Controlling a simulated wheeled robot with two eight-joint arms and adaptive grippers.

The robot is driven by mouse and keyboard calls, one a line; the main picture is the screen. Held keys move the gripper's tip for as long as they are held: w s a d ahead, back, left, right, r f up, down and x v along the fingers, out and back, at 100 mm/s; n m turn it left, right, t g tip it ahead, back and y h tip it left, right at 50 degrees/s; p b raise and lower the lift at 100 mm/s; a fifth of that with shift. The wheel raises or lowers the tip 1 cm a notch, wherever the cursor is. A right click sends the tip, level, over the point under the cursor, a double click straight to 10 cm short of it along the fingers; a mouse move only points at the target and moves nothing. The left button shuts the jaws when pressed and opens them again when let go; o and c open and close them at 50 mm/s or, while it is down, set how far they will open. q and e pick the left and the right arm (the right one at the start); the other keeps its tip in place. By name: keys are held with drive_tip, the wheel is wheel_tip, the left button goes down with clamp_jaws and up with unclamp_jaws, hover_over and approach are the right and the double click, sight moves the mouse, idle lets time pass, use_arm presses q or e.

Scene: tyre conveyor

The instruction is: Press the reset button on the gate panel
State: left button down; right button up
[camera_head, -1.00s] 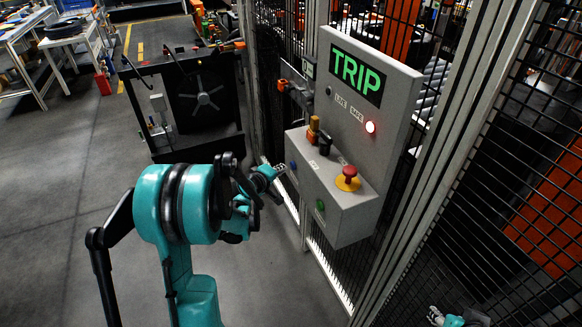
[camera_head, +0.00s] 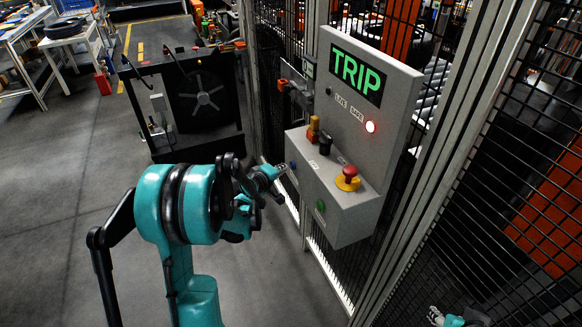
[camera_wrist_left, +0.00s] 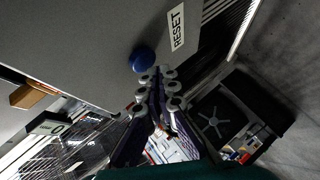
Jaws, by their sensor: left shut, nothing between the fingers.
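The grey gate panel (camera_head: 336,210) has a blue button (camera_head: 293,166) on its left front face. In the left wrist view the blue button (camera_wrist_left: 143,60) sits beside a RESET label (camera_wrist_left: 177,30). My left gripper (camera_head: 282,168) is shut and empty, pointing at that button. In the wrist view its fingertips (camera_wrist_left: 157,77) are just beside the button's lower edge; I cannot tell whether they touch it. My right gripper (camera_head: 436,315) shows only partly at the bottom right.
A red mushroom button on a yellow base (camera_head: 348,179), a green button (camera_head: 320,206) and a black knob (camera_head: 325,144) are on the same panel. Mesh fencing (camera_head: 510,170) runs beside it. A dark cart (camera_head: 190,100) stands behind my left arm. Floor at left is open.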

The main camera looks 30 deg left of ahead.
use_arm(q)
drive_tip(key=shift+w+d, duration=0.1)
drive_tip(key=shift+w, duration=0.05)
drive_tip(key=shift+w+d, duration=0.3)
drive_tip(key=shift+w, duration=0.05)
idle(0.8)
drive_tip(key=shift+s+a, duration=0.55)
drive_tip(key=shift+s, duration=0.15)
drive_tip(key=shift+s+a+b, duration=0.45)
drive_tip(key=shift+s+a, duration=1.2)
drive_tip(key=shift+s, duration=0.25)
